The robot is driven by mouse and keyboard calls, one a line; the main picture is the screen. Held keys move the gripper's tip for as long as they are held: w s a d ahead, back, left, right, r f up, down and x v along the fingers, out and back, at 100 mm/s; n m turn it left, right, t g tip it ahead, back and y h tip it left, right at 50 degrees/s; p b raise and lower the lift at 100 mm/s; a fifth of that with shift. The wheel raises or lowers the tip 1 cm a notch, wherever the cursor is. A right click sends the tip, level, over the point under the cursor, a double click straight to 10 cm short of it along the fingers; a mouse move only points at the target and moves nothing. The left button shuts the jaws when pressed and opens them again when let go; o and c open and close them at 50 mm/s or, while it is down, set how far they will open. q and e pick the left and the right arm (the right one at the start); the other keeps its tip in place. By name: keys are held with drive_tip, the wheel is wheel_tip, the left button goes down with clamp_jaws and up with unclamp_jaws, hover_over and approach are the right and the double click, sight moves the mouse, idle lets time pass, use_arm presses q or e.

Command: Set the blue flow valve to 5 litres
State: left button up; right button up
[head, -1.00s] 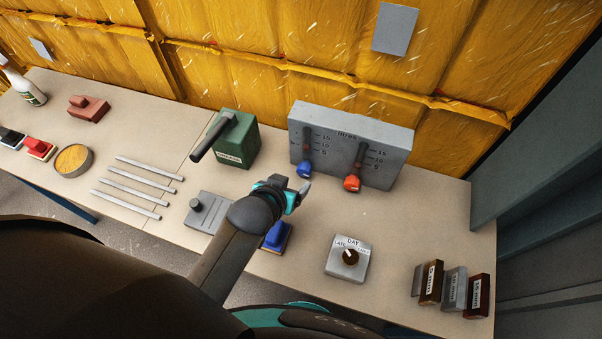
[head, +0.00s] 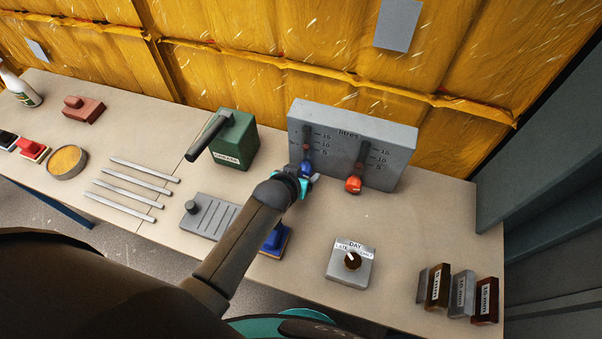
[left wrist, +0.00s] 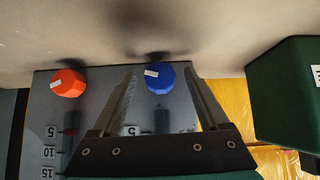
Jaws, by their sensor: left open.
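The grey valve panel (head: 340,135) stands at the back of the bench, with two scales marked 5, 10 and 15 litres. The blue flow valve knob (head: 306,168) is low on its left scale, and the red knob (head: 354,184) is low on the right one. My left gripper (head: 310,180) is open just in front of the blue knob. In the left wrist view, which is upside down, the blue knob (left wrist: 160,78) lies between the two open fingers (left wrist: 162,90), apart from both. The red knob (left wrist: 68,83) is outside them. My right gripper is not in view.
A green box with a black lever (head: 234,142) stands left of the panel. A grey slotted block (head: 212,216), a blue switch (head: 275,240) and a dial box (head: 351,262) are on the bench in front. Small labelled blocks (head: 462,294) stand at the right.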

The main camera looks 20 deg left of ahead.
use_arm(q)
clamp_jaws()
idle(0.6)
drive_tip(key=shift+a+n+h+p, duration=0.25)
drive_tip(key=shift+h+p, duration=0.2)
drive_tip(key=shift+h, duration=0.25)
drive_tip(key=shift+f+n+h+b, duration=0.15)
drive_tip(key=shift+n+h+b, duration=0.15)
drive_tip(key=shift+n+h, duration=0.25)
drive_tip(key=shift+a+f+h+b, duration=0.1)
drive_tip(key=shift+a+h+b, duration=0.05)
drive_tip(key=shift+h+b, duration=0.65)
drive_tip(key=shift+n+h+b, duration=0.25)
drive_tip(key=shift+n+b, duration=0.25)
drive_tip(key=shift+b, duration=0.3)
